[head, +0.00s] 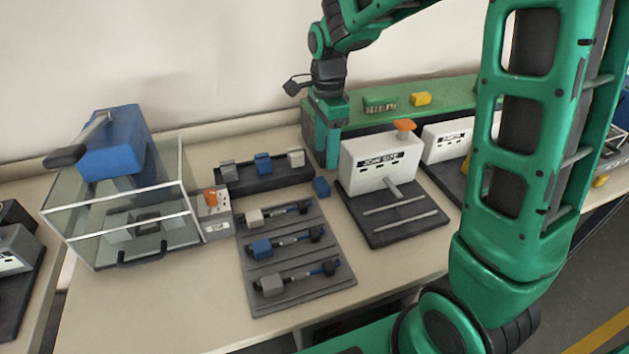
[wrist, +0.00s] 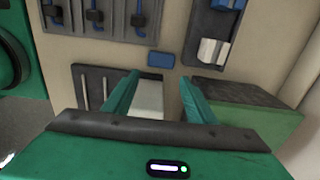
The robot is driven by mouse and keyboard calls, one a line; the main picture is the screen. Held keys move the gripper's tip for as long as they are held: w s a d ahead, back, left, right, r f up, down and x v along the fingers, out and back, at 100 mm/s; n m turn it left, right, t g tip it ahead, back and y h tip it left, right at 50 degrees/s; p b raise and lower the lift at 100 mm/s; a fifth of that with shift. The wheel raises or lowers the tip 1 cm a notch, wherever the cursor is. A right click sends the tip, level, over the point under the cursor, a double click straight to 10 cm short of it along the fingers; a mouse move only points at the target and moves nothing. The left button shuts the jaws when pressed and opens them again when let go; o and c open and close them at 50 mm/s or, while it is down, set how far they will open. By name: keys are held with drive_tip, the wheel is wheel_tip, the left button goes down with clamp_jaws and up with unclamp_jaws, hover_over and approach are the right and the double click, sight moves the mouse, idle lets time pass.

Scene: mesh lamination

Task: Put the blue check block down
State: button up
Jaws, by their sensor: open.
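A small blue block (head: 321,187) lies on the beige tabletop, between the dark block rack and the white labelled box. It also shows in the wrist view (wrist: 161,60), beyond my fingertips and apart from them. My gripper (head: 328,160) is open and points down above the table, behind the blue block and beside the white box. In the wrist view my two green fingers (wrist: 158,82) are spread with no block held between them. Part of the white box shows in the gap, below the fingers. I cannot tell the exact height of the fingertips.
The dark rack (head: 283,180) holds a grey, a blue and a white block. A grey tray (head: 300,302) carries several joined parts. The white box (head: 378,162) has an orange knob and a dark base. A glass case (head: 75,230) stands left. A green board (head: 455,92) runs behind.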

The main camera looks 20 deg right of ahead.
hover_over(321, 183)
drive_tip(key=f, duration=0.3)
drive_tip(key=d+f, duration=0.1)
drive_tip(key=f, duration=0.1)
drive_tip(key=shift+a+f, duration=0.25)
drive_tip(key=shift+f, duration=1.1)
drive_tip(key=shift+a+f, duration=0.2)
drive_tip(key=shift+f, duration=1.15)
drive_tip(key=c, duration=0.9)
drive_tip(key=shift+o, duration=0.2)
drive_tip(key=shift+r, duration=0.15)
